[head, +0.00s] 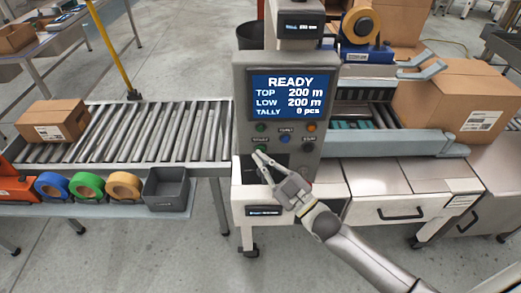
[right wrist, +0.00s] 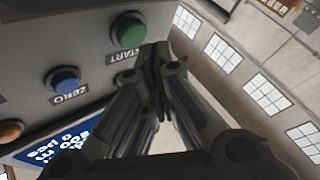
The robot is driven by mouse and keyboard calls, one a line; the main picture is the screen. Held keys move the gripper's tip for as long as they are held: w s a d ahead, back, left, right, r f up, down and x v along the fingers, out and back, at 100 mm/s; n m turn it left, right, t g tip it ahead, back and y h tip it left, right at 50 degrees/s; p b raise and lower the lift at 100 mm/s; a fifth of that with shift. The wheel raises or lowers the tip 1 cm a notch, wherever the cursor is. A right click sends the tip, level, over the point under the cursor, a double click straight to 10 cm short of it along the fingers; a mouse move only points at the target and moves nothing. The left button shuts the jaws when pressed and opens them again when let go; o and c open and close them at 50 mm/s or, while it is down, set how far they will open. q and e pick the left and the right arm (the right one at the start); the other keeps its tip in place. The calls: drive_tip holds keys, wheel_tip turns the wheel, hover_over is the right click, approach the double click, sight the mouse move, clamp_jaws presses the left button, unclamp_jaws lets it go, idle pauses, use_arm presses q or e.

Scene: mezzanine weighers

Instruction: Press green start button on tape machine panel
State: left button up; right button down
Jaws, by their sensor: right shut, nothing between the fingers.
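The tape machine panel (head: 240,110) is a grey upright box with a lit blue screen (head: 288,96) reading READY. The green start button (head: 261,148) is at the lower left of the panel's controls. In the right wrist view the round green button (right wrist: 128,31), labelled START, stands out from the panel face. My right gripper (head: 260,154) is shut and empty, with its fingertips close at the button's lower edge. In the right wrist view the fingertips (right wrist: 158,52) are just beside the button; I cannot tell whether they touch it. My left gripper is not in view.
A blue ZERO button (right wrist: 65,79) and an orange button (right wrist: 10,130) are near. A roller conveyor (head: 165,130) with a carton (head: 53,121) runs left; a larger carton (head: 455,100) is right. Tape rolls (head: 88,186) and a grey bin (head: 167,188) sit below the conveyor.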

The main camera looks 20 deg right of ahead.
drive_tip(key=shift+w, duration=0.15)
idle(0.4)
drive_tip(key=shift+w+d, duration=0.15)
drive_tip(key=shift+w, duration=0.1)
